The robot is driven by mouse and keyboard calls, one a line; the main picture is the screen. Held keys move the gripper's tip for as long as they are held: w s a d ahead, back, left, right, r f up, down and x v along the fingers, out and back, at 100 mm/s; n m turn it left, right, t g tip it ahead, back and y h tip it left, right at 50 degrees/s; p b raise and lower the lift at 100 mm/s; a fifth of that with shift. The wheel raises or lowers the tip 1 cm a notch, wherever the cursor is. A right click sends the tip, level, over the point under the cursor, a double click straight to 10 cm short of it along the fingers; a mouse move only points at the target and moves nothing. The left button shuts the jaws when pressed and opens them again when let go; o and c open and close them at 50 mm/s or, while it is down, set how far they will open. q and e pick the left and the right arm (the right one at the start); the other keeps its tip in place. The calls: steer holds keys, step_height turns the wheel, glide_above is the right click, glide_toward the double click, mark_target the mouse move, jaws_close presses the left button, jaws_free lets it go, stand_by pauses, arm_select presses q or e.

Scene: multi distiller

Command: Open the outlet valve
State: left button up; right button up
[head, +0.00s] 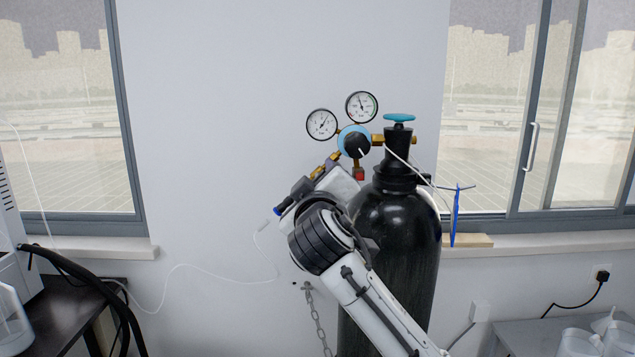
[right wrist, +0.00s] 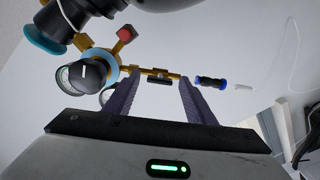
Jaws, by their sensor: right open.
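The black gas cylinder (head: 398,235) stands upright, with a teal handwheel (head: 399,118) on top. Its regulator has a black knob (head: 357,145) and two round gauges. A brass outlet arm runs down-left to a black and blue hose connector (head: 283,207). In the right wrist view, the outlet valve (right wrist: 160,80), brass with a small dark lever, shows between my right gripper's (right wrist: 158,96) two purple-grey fingers. The fingers are apart, one on each side; contact cannot be told. In the head view my right wrist and gripper body cover part of the outlet arm. My left gripper is not in view.
A chain (head: 318,320) hangs on the wall left of the cylinder. A thin white hose loops across the wall. Windows flank the wall. A dark table (head: 62,318) is at the left, and a grey surface (head: 512,333) with white bottles is at the right.

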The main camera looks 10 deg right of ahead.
steer(key=b+v, duration=0.2)
steer(key=v, duration=0.8)
steer(key=shift+s, duration=0.2)
steer(key=shift+f, duration=0.1)
steer(key=s+f+g+y, duration=0.2)
steer(key=s+f+g, duration=0.1)
steer(key=f, duration=1.5)
steer(key=s+f+g+y, duration=0.2)
steer(key=s+f+y, duration=0.1)
steer(key=f, duration=1.5)
steer(key=s+d+f+m+g, duration=0.2)
steer(key=s+f, duration=0.8)
steer(key=s, duration=0.2)
steer(key=s+d+f+m+g+y, duration=0.1)
steer(key=s+d+f+m+g, duration=0.1)
steer(key=s+f, duration=0.9)
steer(key=shift+s+d+f+m, duration=0.2)
steer(key=shift+s+d+m, duration=0.25)
steer(key=shift+s, duration=0.65)
